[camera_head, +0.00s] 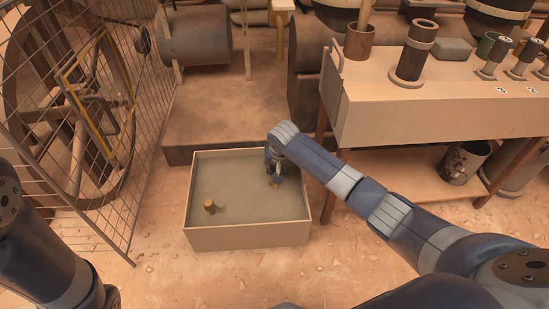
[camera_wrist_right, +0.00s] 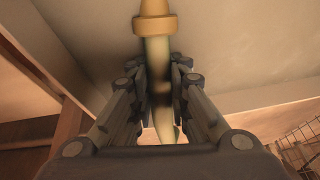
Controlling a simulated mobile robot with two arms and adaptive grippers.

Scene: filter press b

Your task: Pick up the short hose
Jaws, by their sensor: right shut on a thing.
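The short hose (camera_wrist_right: 157,60) shows in the right wrist view as a pale greenish-tan tube with an orange-brown collar (camera_wrist_right: 155,25) at its upper end. It runs between the two fingers of my right gripper (camera_wrist_right: 160,88), which is shut on it. In the head view my right gripper (camera_head: 274,181) points down inside the right part of a shallow box (camera_head: 250,235). The hose is mostly hidden there by the gripper; a small tan bit shows below it. I cannot tell whether the hose touches the box floor. My left gripper is out of view.
A short brown stub (camera_head: 210,206) stands in the box's left part. A wire-mesh fence (camera_head: 120,120) and large wheel are at left. A wooden bench (camera_head: 440,105) with cups and tube-like parts stands at right, a bucket (camera_head: 462,163) on its lower shelf.

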